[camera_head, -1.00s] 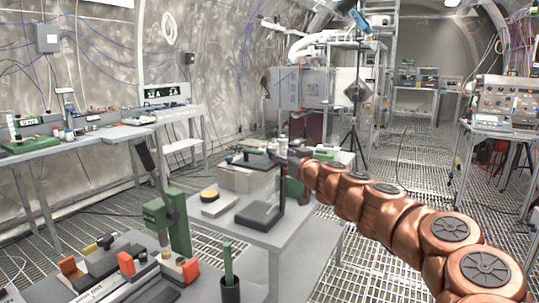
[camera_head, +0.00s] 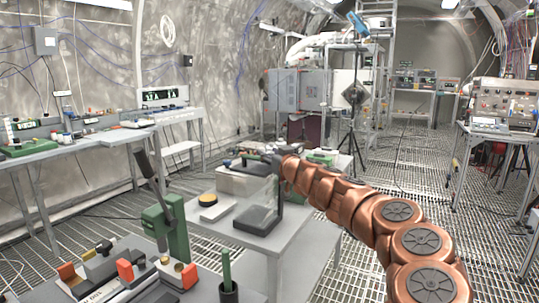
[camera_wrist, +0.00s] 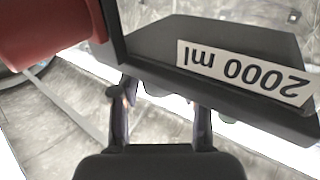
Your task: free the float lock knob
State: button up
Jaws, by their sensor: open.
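No part can be surely made out as the float lock knob. In the wrist view, my gripper (camera_wrist: 160,108) has its two dark fingers apart, with nothing between them. Just beyond the fingertips is a dark, flat-sided part (camera_wrist: 150,42) with an upside-down "2000 ml" label (camera_wrist: 243,73). I cannot tell whether the fingers touch it. A red rounded part (camera_wrist: 45,30) fills the upper left corner. In the head view, my copper arm reaches to the top of a dark stand with a clear panel (camera_head: 258,200). The gripper itself is not clear there.
The stand is on a grey table (camera_head: 290,242), with a yellow-topped round item (camera_head: 208,199) beside it. A tripod (camera_head: 352,130) stands farther back. Open grating floor lies to the right.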

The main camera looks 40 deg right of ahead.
jog(key=shift+c, duration=0.4)
grip_shut()
